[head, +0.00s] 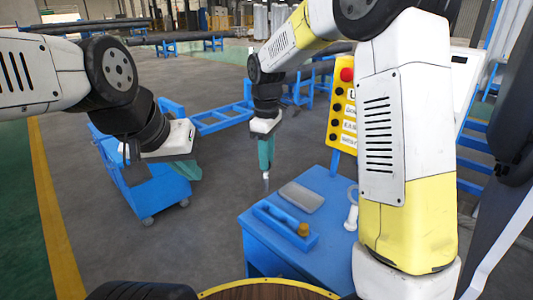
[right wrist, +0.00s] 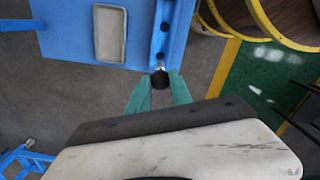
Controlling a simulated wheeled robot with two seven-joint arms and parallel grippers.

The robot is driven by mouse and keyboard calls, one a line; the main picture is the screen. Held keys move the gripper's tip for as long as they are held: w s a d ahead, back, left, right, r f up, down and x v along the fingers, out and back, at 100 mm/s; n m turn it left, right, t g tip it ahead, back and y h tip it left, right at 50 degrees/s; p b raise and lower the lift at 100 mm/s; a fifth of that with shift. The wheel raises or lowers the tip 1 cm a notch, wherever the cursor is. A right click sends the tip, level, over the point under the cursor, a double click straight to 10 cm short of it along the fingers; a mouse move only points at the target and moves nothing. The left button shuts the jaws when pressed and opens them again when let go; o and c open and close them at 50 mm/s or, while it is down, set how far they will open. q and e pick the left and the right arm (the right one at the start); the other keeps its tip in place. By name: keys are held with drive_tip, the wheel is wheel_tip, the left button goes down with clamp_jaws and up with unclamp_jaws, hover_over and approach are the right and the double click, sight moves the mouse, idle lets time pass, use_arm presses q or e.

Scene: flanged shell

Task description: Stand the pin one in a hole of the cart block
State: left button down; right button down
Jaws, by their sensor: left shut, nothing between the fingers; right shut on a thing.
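My right gripper (head: 266,168) is shut on the pin, above the far left edge of the blue worktop. The pin's pale tip (head: 266,184) points down in the head view; its dark body and metallic end (right wrist: 160,77) show between the teal fingers in the right wrist view. The blue cart block (head: 279,222) lies on the worktop, with dark holes along it in the right wrist view (right wrist: 168,28). The pin appears just off the block's near end there; I cannot tell the height gap. My left gripper (head: 187,173) is shut and empty, far left of the block.
A brass-coloured piece (head: 303,230) stands at the block's right end. A grey tray (head: 301,197) lies behind the block on the blue worktop (head: 265,245). A white part (head: 352,212) stands to the right. A yellow control panel (head: 343,110) rises behind. A blue trolley (head: 150,190) stands left.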

sight(267, 183)
drive_tip(key=shift+d+r, duration=0.1)
drive_tip(key=shift+r, duration=0.1)
drive_tip(key=shift+f, duration=4.9)
drive_tip(key=c, duration=1.1)
unclamp_jaws()
drive_tip(key=shift+r, duration=3.95)
